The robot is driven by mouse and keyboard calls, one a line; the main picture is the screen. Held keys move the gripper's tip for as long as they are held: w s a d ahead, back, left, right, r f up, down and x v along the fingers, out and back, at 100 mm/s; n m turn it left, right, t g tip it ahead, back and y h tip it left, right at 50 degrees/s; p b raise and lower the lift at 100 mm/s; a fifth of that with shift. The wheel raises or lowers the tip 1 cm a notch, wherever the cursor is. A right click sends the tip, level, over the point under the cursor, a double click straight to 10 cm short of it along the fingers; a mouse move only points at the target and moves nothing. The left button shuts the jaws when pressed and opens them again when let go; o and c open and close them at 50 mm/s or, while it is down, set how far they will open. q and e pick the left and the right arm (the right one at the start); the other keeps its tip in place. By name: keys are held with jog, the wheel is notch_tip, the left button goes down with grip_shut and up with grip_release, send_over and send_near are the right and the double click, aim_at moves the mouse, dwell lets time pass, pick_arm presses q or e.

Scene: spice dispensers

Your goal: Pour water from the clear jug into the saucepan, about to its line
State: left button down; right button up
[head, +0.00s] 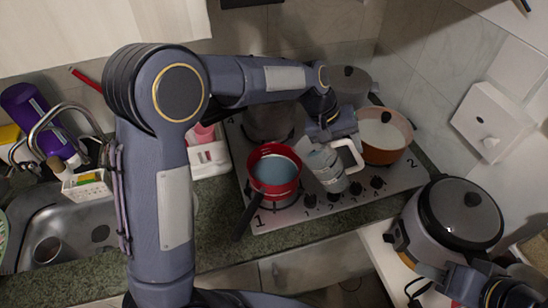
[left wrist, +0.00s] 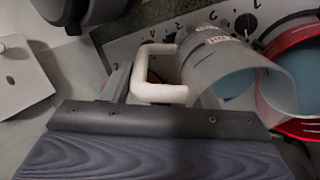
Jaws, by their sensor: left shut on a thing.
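The clear jug (head: 330,172) with a white handle is tilted, its mouth towards the red saucepan (head: 258,153) on the hob. My left gripper (head: 336,130) is shut on the jug, at its far side in the head view. In the left wrist view the jug's open mouth (left wrist: 215,85) faces the saucepan's red rim (left wrist: 292,37), close beside or over it; bluish water shows in both. I see no clear falling stream, and cannot make out the saucepan's line. My right gripper (head: 443,281) is at the lower right, partly cut off; its jaws are unclear.
An orange pot (head: 388,155) stands on the hob (head: 300,213) right of the jug, with a lidded grey pot (head: 350,84) behind. The saucepan's dark handle points to the front left. A rice cooker (head: 460,215) stands at the right, the sink (head: 75,230) at the left.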

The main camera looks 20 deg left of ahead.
pick_arm(q)
jog(key=d+y, duration=0.2)
jog(key=d+f+y, duration=0.1)
jog(key=shift+w+d+f, duration=0.1)
jog(key=shift+w+d, duration=0.15)
jog(key=shift+d, duration=0.15)
jog(key=shift+w+d+f+g+y, duration=0.1)
jog(key=shift+d+f+g+y, duration=0.1)
jog(key=shift+d+f+y, duration=0.4)
jog(key=shift+w+d+f+g+y, duration=0.1)
jog(key=shift+d+f+g+y, duration=0.15)
jog(key=shift+y, duration=0.65)
jog(key=shift+r, duration=2.35)
jog(key=shift+s, duration=0.1)
